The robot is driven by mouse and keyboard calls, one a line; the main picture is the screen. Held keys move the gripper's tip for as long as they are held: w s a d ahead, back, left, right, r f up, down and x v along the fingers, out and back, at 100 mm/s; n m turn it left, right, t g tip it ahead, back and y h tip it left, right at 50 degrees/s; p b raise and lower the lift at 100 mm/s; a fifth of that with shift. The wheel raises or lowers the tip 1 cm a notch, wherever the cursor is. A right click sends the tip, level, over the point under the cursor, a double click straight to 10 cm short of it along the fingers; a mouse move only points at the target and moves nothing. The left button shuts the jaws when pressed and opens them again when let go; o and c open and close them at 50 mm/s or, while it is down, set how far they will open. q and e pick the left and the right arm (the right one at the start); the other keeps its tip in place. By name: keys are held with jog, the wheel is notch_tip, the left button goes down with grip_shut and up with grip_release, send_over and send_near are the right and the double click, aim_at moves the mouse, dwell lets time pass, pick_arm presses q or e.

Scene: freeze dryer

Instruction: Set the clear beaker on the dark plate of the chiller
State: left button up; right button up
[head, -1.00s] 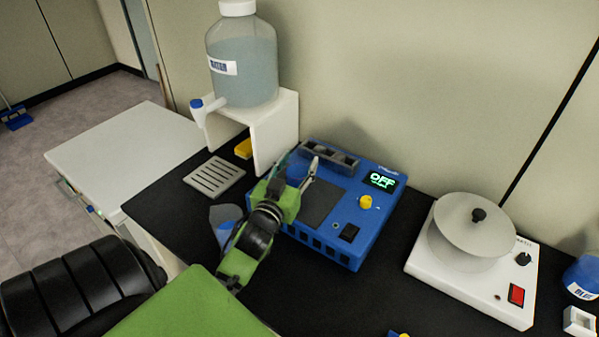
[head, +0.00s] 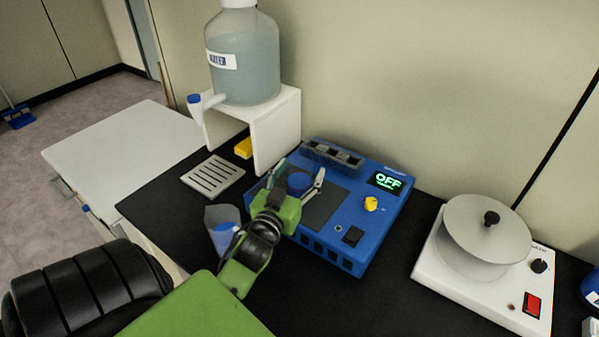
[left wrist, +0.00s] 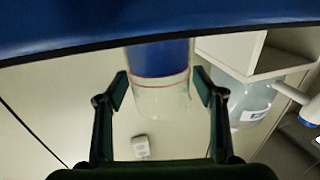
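The blue chiller (head: 335,262) stands on the black bench, its display reading OFF. Its dark plate (head: 322,208) lies on top, partly hidden by my left gripper. My left gripper (head: 298,177) is over the plate's left part with its fingers spread. The clear beaker (head: 299,184), with blue at its lower part, stands between the fingers and seems to rest on the plate. In the left wrist view, which is upside down, the beaker (left wrist: 160,98) shows between the fingertips (left wrist: 160,91) with a narrow gap on each side. My right gripper is out of view.
A large water bottle (head: 243,60) on a white stand (head: 277,135) is behind left. A metal drain grate (head: 213,177), a yellow block (head: 243,148) and a clear, blue-tinted vessel (head: 222,232) are left of the chiller. A white device with a round lid (head: 485,238) stands right.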

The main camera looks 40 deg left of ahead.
pick_arm(q)
jog(key=shift+r, duration=0.15)
jog(key=b+v, duration=0.2)
jog(key=v, duration=1)
jog(key=shift+r, duration=0.1)
jog(key=shift+r, duration=0.1)
